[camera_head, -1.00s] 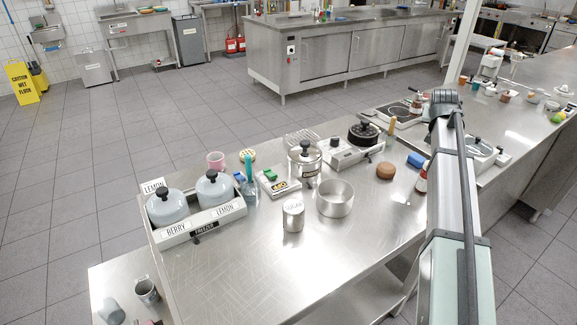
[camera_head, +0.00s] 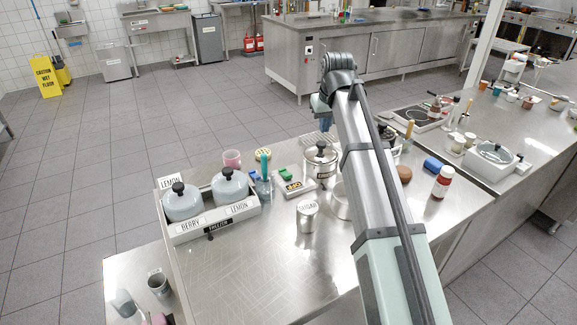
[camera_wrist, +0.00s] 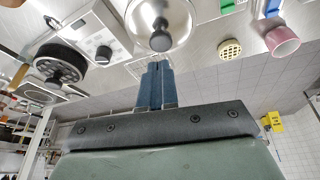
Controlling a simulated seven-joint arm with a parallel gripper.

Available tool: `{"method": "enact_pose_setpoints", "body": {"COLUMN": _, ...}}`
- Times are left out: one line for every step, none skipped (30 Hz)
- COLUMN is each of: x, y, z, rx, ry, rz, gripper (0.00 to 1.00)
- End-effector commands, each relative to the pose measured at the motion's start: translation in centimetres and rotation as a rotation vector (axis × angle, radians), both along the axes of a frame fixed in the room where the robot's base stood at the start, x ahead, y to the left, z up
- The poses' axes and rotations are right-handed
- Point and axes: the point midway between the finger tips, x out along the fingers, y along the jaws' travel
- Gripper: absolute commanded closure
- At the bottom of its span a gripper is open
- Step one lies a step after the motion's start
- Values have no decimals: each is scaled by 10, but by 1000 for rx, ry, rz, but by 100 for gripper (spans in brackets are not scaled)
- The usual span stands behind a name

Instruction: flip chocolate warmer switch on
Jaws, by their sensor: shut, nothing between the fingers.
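My gripper (camera_head: 322,126) is shut and empty, beyond the back edge of the steel counter. In the wrist view its two blue fingers (camera_wrist: 155,72) lie together, pointing toward a lidded silver pot (camera_wrist: 160,22) with a black knob. That pot (camera_head: 320,162) also shows in the head view; its front label is unreadable. Beside it in the wrist view is a pale unit with a black control (camera_wrist: 103,53). I cannot tell which unit is the chocolate warmer; no switch is clearly readable. My arm hides much of this area in the head view.
A slotted metal rack (camera_head: 318,138) lies near the back edge. The counter's front left is clear.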

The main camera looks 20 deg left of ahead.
Motion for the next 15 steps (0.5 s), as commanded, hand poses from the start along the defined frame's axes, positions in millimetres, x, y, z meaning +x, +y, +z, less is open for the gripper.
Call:
{"method": "enact_pose_setpoints", "body": {"x": -14, "y": 17, "z": 3, "rx": -3, "ry": 19, "rz": 41, "gripper": 100}}
{"method": "enact_pose_setpoints", "body": {"x": -22, "y": 25, "z": 4, "rx": -7, "ry": 32, "rz": 63, "gripper": 100}}
{"method": "enact_pose_setpoints", "body": {"x": -31, "y": 34, "z": 6, "rx": -11, "ry": 45, "rz": 91, "gripper": 100}}
{"method": "enact_pose_setpoints", "body": {"x": -38, "y": 41, "z": 8, "rx": -15, "ry": 56, "rz": 111, "gripper": 100}}
{"method": "enact_pose_setpoints", "body": {"x": -44, "y": 47, "z": 9, "rx": -17, "ry": 64, "rz": 128, "gripper": 100}}
{"method": "enact_pose_setpoints", "body": {"x": -52, "y": 53, "z": 11, "rx": -20, "ry": 76, "rz": 149, "gripper": 100}}
{"method": "enact_pose_setpoints", "body": {"x": -57, "y": 58, "z": 12, "rx": -22, "ry": 83, "rz": 164, "gripper": 100}}
{"method": "enact_pose_setpoints", "body": {"x": -62, "y": 62, "z": 13, "rx": -23, "ry": 91, "rz": 178, "gripper": 100}}
{"method": "enact_pose_setpoints", "body": {"x": -67, "y": 67, "z": 14, "rx": -26, "ry": 98, "rz": 193, "gripper": 100}}
{"method": "enact_pose_setpoints", "body": {"x": -70, "y": 69, "z": 15, "rx": -27, "ry": 103, "rz": 202, "gripper": 100}}
{"method": "enact_pose_setpoints", "body": {"x": -73, "y": 72, "z": 15, "rx": -29, "ry": 107, "rz": 209, "gripper": 100}}
{"method": "enact_pose_setpoints", "body": {"x": -76, "y": 74, "z": 16, "rx": -30, "ry": 112, "rz": 218, "gripper": 100}}
{"method": "enact_pose_setpoints", "body": {"x": -78, "y": 76, "z": 16, "rx": -32, "ry": 115, "rz": 223, "gripper": 100}}
{"method": "enact_pose_setpoints", "body": {"x": -80, "y": 77, "z": 16, "rx": -32, "ry": 118, "rz": 227, "gripper": 100}}
{"method": "enact_pose_setpoints", "body": {"x": -81, "y": 78, "z": 16, "rx": -33, "ry": 118, "rz": 231, "gripper": 100}}
